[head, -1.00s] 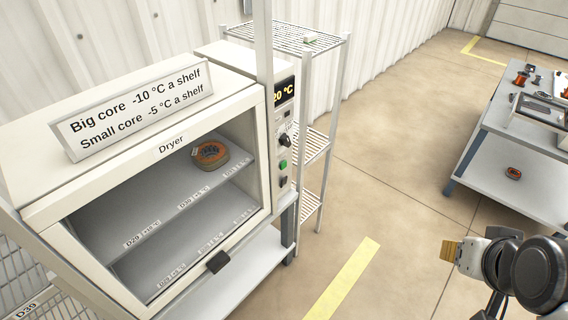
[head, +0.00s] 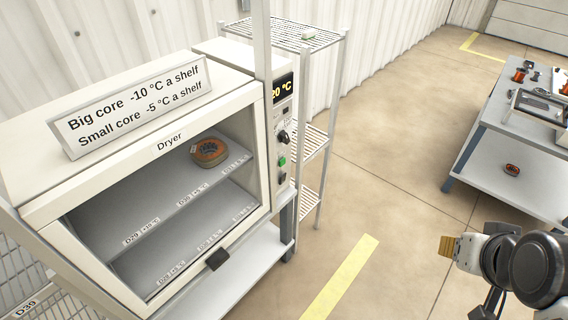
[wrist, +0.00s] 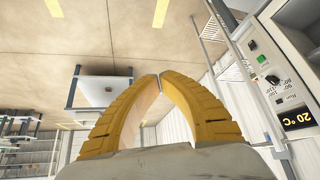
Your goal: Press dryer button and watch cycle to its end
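The dryer (head: 120,200) stands at the left with an orange-brown coil (head: 208,151) on its upper shelf. Its narrow control panel is on the right side of the front. The panel has a display (head: 283,88) whose visible part reads 20 °C, a dark knob (head: 283,138), a green button (head: 282,161) and a black button (head: 281,179). In the wrist view the panel is upside down at the right, with the green button (wrist: 262,59) and display (wrist: 298,118). My gripper (wrist: 158,76) has its yellow fingertips together and empty. In the head view it (head: 446,246) is well right of the panel, touching nothing.
A wire rack (head: 310,38) stands behind the dryer. A grey table (head: 500,150) at the right holds several items, with a small coil (head: 512,169) on its lower shelf. The floor between dryer and table is open, with a yellow stripe (head: 345,275).

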